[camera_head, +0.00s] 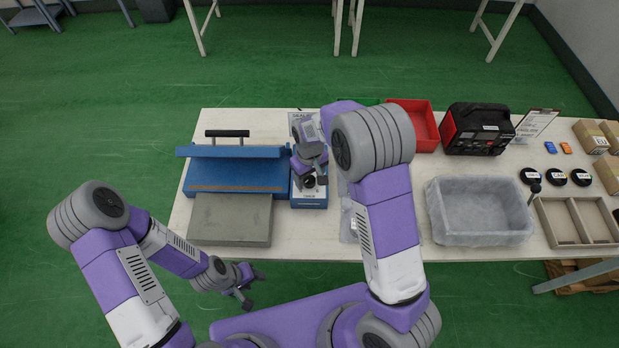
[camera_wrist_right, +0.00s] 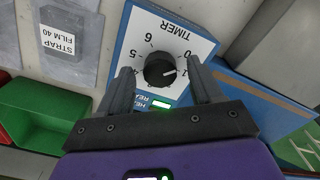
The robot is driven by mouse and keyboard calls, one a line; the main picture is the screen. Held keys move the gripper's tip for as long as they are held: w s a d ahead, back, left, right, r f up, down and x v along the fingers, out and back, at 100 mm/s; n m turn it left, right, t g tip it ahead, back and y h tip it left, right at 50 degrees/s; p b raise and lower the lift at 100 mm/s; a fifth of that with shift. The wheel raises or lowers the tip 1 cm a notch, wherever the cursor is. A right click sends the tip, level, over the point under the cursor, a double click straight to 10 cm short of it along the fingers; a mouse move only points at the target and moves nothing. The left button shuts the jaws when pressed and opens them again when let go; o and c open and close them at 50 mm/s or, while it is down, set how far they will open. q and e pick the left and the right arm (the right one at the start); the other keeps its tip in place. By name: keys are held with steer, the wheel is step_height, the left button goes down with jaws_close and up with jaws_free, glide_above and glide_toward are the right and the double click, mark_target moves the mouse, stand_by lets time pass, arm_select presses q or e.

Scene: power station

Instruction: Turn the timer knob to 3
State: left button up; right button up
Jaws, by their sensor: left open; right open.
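The timer knob (camera_wrist_right: 160,70) is a round black knob on a white dial plate marked TIMER, upside down in the right wrist view. Its white pointer mark points right, roughly toward the 1; some digits are partly hidden by my fingers. The knob also shows on the blue timer box (camera_head: 309,201) in the head view, partly under my right gripper (camera_head: 309,179). In the wrist view my right gripper (camera_wrist_right: 160,66) is open, one finger on each side of the knob; I cannot tell whether they touch it. My left gripper (camera_head: 248,287) is open and empty near the table's front edge.
A blue sealing machine (camera_head: 235,176) with a grey plate (camera_head: 230,220) stands left of the timer box. A translucent bin (camera_head: 478,235), red bin (camera_head: 422,116), black-red charger (camera_head: 478,130) and wooden tray (camera_head: 548,225) stand to the right.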

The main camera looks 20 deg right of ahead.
steer(key=shift+f, duration=0.3)
steer(key=c, duration=1.1)
steer(key=shift+o, duration=0.2)
